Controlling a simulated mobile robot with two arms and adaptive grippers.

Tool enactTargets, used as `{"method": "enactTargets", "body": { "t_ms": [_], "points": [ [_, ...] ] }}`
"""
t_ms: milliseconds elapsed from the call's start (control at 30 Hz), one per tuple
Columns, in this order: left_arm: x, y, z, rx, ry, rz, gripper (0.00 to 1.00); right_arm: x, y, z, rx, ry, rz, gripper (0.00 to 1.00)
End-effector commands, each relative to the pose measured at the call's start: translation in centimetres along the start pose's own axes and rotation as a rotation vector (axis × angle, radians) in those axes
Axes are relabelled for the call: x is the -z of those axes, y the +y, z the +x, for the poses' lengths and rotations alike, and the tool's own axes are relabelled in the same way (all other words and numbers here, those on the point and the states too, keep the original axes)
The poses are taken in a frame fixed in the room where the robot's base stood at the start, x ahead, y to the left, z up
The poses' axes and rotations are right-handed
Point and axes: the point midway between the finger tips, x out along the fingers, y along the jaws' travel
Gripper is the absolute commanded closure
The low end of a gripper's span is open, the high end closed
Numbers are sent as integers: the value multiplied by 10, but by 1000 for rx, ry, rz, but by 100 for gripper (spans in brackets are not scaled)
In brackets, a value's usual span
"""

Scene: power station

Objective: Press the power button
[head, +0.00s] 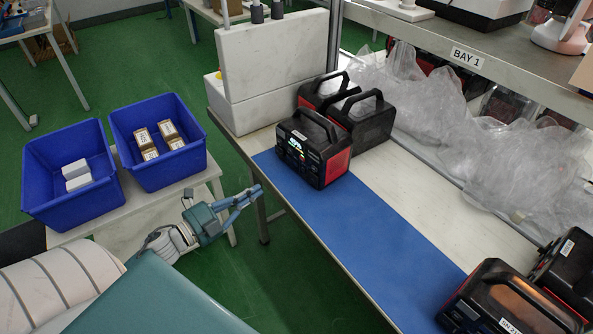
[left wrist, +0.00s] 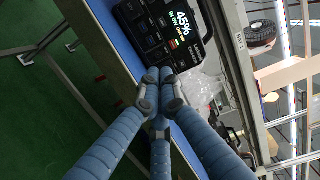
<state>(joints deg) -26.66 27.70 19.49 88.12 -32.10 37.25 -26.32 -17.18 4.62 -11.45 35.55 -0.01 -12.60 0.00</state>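A black power station (head: 318,150) with a red side and a top handle stands on the blue mat (head: 375,235), its front with a lit display facing left toward my arm. In the left wrist view the power station (left wrist: 165,40) shows a display (left wrist: 185,22) reading 45%, with ports and small controls below it. I cannot tell the power button apart. My left gripper (head: 259,190) is off the bench's left edge, in front of the power station and apart from it. Its fingertips (left wrist: 160,74) look drawn together with nothing between them. My right gripper is not in view.
Blue bins (head: 75,207) and (head: 190,168) with boxes stand on a side table at left. More power stations (head: 365,125) stand behind, and others (head: 510,300) at the lower right. Clear plastic wrapping (head: 440,120) lies under the BAY 1 shelf (head: 490,70). The mat's middle is clear.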

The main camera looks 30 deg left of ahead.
Motion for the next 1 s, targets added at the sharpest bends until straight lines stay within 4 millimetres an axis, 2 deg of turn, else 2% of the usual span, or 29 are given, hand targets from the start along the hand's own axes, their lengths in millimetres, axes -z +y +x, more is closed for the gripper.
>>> {"method": "enactTargets", "body": {
  "t_ms": [133,433,567,667,1000],
  "points": [
    [6,-14,1,20,36,53,100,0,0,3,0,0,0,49],
    [6,-14,2,21,35,51,100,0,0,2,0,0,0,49],
    [5,-14,11,22,34,50,100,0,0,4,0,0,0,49],
    [6,-14,26,23,35,52,100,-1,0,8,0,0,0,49],
    [8,-15,98,23,34,51,100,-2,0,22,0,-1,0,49]
  ]
}}
